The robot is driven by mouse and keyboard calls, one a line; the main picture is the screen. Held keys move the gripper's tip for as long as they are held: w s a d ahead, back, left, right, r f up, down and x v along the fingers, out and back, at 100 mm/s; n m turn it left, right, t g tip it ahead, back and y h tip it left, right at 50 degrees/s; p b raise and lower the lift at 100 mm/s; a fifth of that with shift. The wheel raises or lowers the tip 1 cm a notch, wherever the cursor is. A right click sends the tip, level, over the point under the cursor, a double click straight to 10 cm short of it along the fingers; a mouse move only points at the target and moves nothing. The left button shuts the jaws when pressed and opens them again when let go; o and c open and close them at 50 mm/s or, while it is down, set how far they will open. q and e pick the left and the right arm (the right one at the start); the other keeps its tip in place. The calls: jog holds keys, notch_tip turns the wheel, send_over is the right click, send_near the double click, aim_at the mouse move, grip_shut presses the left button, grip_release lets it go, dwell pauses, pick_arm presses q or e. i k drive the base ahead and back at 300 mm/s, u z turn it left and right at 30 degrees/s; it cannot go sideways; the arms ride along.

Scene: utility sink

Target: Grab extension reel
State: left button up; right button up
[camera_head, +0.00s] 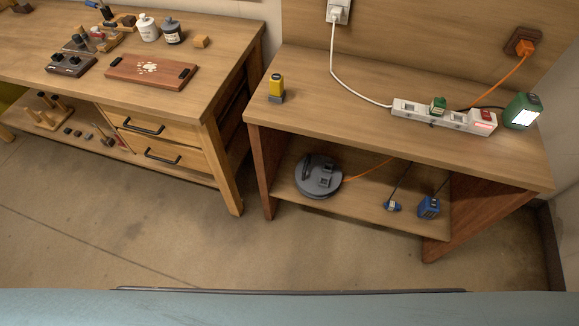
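The extension reel (319,177) is a round dark-grey disc with a handle and a socket block on it. It lies on the lower shelf (365,205) of the right wooden table, toward the shelf's left side. An orange cord (368,170) runs from the reel to the right and back, and an orange cord also shows at the wall plug above. Neither of my grippers shows in the head view.
Two blue devices (428,207) sit right of the reel. The tabletop (350,95) above holds a white power strip (443,115), a green charger (522,111) and a yellow device (276,88). A workbench (215,100) stands left. The floor (200,250) in front is clear.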

aim_at(317, 176)
jog(key=u, duration=0.4)
jog(key=i, duration=1.05)
jog(key=z, duration=0.4)
